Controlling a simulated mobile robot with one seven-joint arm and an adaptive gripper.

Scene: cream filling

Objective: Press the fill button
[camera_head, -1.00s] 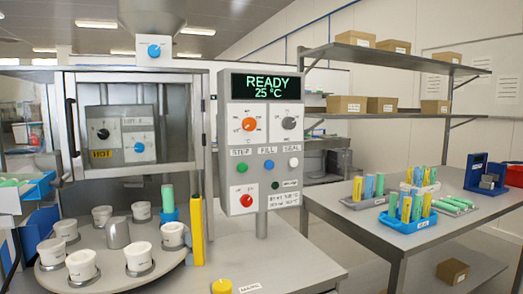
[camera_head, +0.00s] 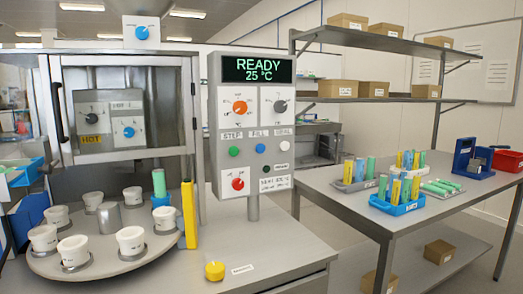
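The fill button is the blue round button (camera_head: 260,148) under the "FILL" label on the grey control panel (camera_head: 215,120). A green button (camera_head: 234,152) under "STEP" is to its left and a white button (camera_head: 288,146) under "SEAL" to its right. The panel's display (camera_head: 258,69) reads "READY 25 °C". A turntable (camera_head: 105,267) with several white cups (camera_head: 131,240) stands left of the panel. My gripper is not in view.
A yellow post (camera_head: 189,214) stands beside the turntable. A yellow knob (camera_head: 214,270) sits on the front bench. A side table (camera_head: 330,210) at right holds a blue tray (camera_head: 398,208) of coloured tubes. Floor shows between bench and table.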

